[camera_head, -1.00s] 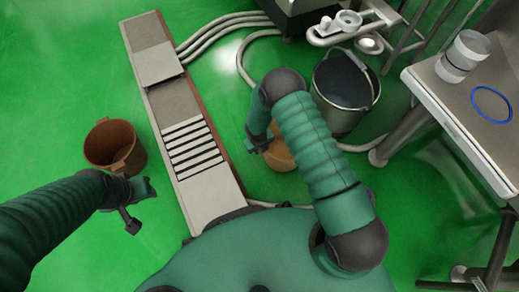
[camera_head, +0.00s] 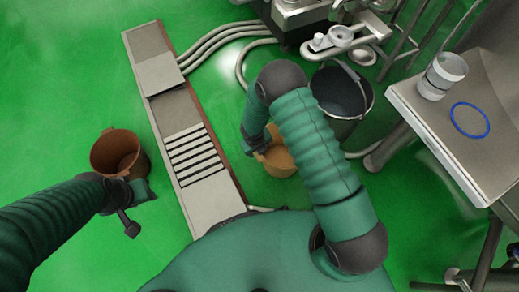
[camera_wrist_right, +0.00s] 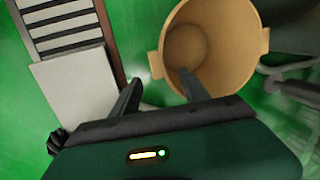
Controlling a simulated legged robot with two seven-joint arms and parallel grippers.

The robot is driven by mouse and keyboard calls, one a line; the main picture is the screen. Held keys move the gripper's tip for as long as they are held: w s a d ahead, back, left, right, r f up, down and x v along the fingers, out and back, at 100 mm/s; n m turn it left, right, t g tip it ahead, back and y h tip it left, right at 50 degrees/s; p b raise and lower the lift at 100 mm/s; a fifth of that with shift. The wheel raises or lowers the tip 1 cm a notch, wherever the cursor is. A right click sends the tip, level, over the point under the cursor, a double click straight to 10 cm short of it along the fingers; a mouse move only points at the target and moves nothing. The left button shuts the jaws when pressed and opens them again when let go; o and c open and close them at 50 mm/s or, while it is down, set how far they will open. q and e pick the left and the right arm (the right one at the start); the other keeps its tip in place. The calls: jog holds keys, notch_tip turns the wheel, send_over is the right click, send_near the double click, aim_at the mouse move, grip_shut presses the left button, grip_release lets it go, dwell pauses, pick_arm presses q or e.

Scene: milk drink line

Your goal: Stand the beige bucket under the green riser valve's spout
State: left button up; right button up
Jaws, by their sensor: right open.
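The beige bucket (camera_head: 281,163) stands on the green floor beside my right forearm, partly hidden by it in the head view. In the right wrist view the beige bucket (camera_wrist_right: 238,45) shows its open, empty mouth and a lug on each side. My right gripper (camera_head: 257,150) is open at the bucket's near-left rim. In the wrist view its fingers (camera_wrist_right: 161,76) straddle the rim by the left lug, one outside, one over the mouth; contact is unclear. My left gripper (camera_head: 140,207) hangs near the brown bucket, its jaw opening unclear. I cannot make out the green riser valve's spout.
A brown bucket (camera_head: 119,153) stands at the left. A grated channel (camera_head: 213,192) runs between the buckets. A dark steel bucket (camera_head: 342,95) stands beyond my right arm. A steel table (camera_head: 425,125) with a clear jar (camera_head: 443,75) and blue ring (camera_head: 470,120) is at the right. Hoses lie behind.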

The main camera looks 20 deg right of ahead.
notch_tip(320, 180, up, 14)
jog(key=s+d+m, duration=0.2)
jog(key=m, duration=1)
jog(key=s+r+m, duration=0.6)
jog(key=r+m, duration=0.1)
jog(key=m, duration=0.5)
jog(key=s+r+m+t+y, duration=0.1)
jog(key=s+r+m, duration=0.4)
jog(key=m, duration=0.8)
notch_tip(320, 180, up, 2)
jog(key=shift+s+a+r+y, duration=0.2)
jog(key=shift+s+a+y, duration=0.1)
jog(key=shift+s+a, duration=0.1)
